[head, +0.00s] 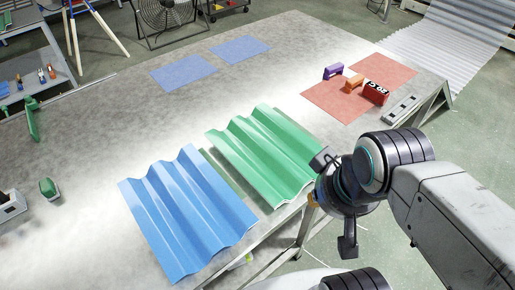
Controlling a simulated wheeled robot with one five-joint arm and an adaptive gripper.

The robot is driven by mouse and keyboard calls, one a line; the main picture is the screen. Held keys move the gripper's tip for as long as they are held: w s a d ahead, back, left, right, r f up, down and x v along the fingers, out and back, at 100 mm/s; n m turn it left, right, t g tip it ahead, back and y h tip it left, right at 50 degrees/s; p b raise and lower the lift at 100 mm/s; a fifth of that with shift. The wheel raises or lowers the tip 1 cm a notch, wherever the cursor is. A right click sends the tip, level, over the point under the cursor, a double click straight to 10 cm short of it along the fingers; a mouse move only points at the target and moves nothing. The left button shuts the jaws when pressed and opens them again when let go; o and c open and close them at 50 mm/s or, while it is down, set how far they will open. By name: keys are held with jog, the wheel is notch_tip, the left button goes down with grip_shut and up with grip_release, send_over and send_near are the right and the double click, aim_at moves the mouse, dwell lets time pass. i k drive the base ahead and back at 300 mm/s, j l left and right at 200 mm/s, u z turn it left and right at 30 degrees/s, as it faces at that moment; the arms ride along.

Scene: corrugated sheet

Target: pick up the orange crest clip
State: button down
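The orange crest clip (354,83) stands on a red mat (331,101) at the far right of the table. My gripper (335,203) is in the right foreground, beside the front edge of the green corrugated sheet and well short of the orange clip. Its fingers are spread wide apart and it looks empty. The inner side of the gripper is partly hidden by its own wrist.
A green corrugated sheet (262,150) and a blue one (185,212) lie near the table's front edge. A grey slotted bar (402,109) lies right of the red mat. Two blue mats (183,72) are at the back. The grey table (110,140) is mostly clear at left.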

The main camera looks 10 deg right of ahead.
aim_at(358, 79)
jog(key=i+l+u, duration=0.25)
jog(key=l, duration=0.65)
jog(key=i+l+u, duration=0.25)
jog(key=l, duration=0.65)
jog(key=i+l+u, duration=0.1)
jog(key=l+u, duration=0.15)
jog(key=l, duration=0.7)
jog(key=l+u, duration=0.25)
jog(key=l, duration=0.7)
jog(key=i+l, duration=0.05)
